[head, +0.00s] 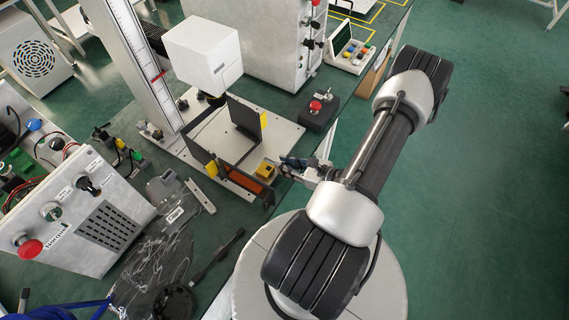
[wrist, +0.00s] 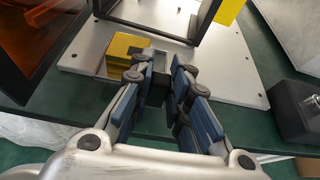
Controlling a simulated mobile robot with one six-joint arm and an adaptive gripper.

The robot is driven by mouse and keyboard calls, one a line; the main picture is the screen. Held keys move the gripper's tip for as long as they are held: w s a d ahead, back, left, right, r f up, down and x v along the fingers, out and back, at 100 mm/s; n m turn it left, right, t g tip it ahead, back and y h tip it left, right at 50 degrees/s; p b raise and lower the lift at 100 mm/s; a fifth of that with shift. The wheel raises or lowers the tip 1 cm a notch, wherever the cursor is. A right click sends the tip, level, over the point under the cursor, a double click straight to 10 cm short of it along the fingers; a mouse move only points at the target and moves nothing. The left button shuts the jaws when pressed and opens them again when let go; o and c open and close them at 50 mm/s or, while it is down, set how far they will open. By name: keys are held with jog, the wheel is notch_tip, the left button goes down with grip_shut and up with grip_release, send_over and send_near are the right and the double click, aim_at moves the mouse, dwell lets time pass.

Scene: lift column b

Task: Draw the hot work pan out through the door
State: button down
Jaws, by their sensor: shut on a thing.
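The hot work pan is a small yellow-gold block (head: 266,170) at the near edge of a pale metal plate (head: 222,150). It also shows in the wrist view (wrist: 122,48), with a dark handle (wrist: 157,62) on its side toward me. My gripper (head: 288,166) reaches in from the right, and its fingers (wrist: 160,80) are closed around that handle. The pan appears to be at the opening between a dark-framed orange panel (head: 250,184) and an upright dark panel (head: 242,118) with a yellow tab. Whether the pan touches the plate is unclear.
A white column (head: 140,60) and a white box head (head: 203,54) stand behind the plate. A control box with a red button (head: 315,107) sits to the right. A grey panel box (head: 85,215) and cables lie left. The green floor at right is open.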

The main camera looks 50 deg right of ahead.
jog(key=shift+s+r, duration=0.1)
jog(key=shift+s, duration=0.85)
jog(key=shift+s, duration=0.3)
